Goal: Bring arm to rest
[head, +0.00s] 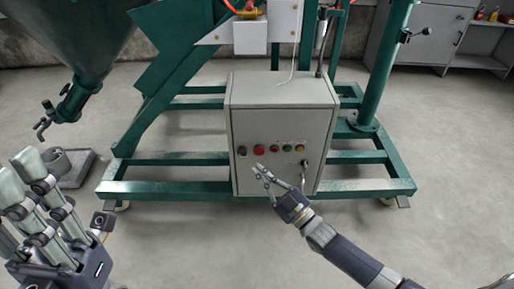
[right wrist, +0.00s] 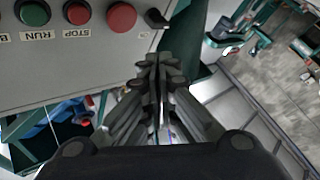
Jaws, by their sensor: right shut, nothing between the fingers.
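My right gripper (head: 262,172) is in front of the grey control box (head: 282,98), with its fingertips just below the row of buttons. In the right wrist view its fingers (right wrist: 158,66) are together with nothing between them. That view shows a green RUN button (right wrist: 33,12), a red STOP button (right wrist: 77,12), a larger red button (right wrist: 121,16) and a black selector knob (right wrist: 156,18) near the fingertips. I cannot tell whether the fingertips touch the box. My left gripper (head: 22,180) is at the left edge of the head view, away from the box; its opening is unclear.
A green steel frame (head: 160,190) surrounds the box, with a green hopper (head: 80,30) at upper left. A grey tray (head: 78,172) lies on the floor beside my left gripper. A cabinet (head: 425,35) stands at the back right. The floor (head: 455,160) at right is clear.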

